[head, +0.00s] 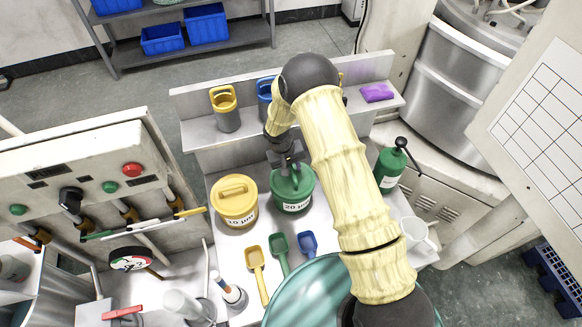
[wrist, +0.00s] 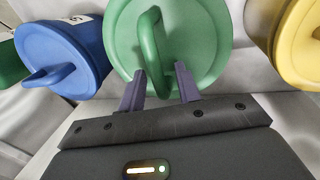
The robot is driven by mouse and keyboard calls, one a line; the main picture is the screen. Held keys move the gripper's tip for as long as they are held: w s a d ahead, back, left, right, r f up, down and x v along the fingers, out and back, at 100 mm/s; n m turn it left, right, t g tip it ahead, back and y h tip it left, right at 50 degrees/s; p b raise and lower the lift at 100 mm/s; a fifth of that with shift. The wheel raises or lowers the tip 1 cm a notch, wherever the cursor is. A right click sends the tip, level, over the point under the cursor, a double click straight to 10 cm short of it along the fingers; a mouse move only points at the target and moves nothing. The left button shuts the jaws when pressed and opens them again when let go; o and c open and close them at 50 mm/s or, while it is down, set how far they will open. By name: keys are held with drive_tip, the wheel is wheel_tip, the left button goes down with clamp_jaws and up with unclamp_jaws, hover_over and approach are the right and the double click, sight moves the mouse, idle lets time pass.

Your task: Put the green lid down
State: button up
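The green lid (wrist: 190,30) with its loop handle (wrist: 149,45) fills the middle of the wrist view. In the head view the green lid (head: 304,181) appears to rest on the green pot labelled 20 µm (head: 293,205); part of it is hidden by my gripper. My gripper (head: 290,168) is above the lid, pointing down at the handle. In the wrist view the two fingers of my gripper (wrist: 160,78) stand apart, one on each side of the handle's near end. Green shows between each finger and the handle, so it looks open around the handle.
A yellow-lidded pot (head: 236,201) stands close by on the left; a blue-lidded pot (wrist: 62,52) shows in the wrist view. Yellow, green and blue scoops (head: 280,250) lie in front. A green bottle (head: 390,166) and white mug (head: 417,236) stand right. A shelf (head: 195,130) runs behind.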

drive_tip(key=shift+r, duration=0.15)
wheel_tip(320, 180, up, 12)
drive_tip(key=a+b, duration=0.2)
drive_tip(key=b, duration=0.3)
drive_tip(key=shift+s+a, duration=0.15)
drive_tip(key=shift+s, duration=0.2)
drive_tip(key=shift+f, duration=0.2)
drive_tip(key=s+d+r+m+t+y+b, duration=0.1)
drive_tip(key=s+d+r, duration=0.3)
drive_tip(key=s+d, duration=0.4)
drive_tip(key=s+d+r+m+t+y, duration=0.1)
drive_tip(key=s+d+r, duration=0.3)
drive_tip(key=s+d, duration=0.5)
drive_tip(key=s+m, duration=0.1)
drive_tip(key=s, duration=0.2)
drive_tip(key=shift+r+b, duration=0.25)
drive_tip(key=shift+b, duration=0.15)
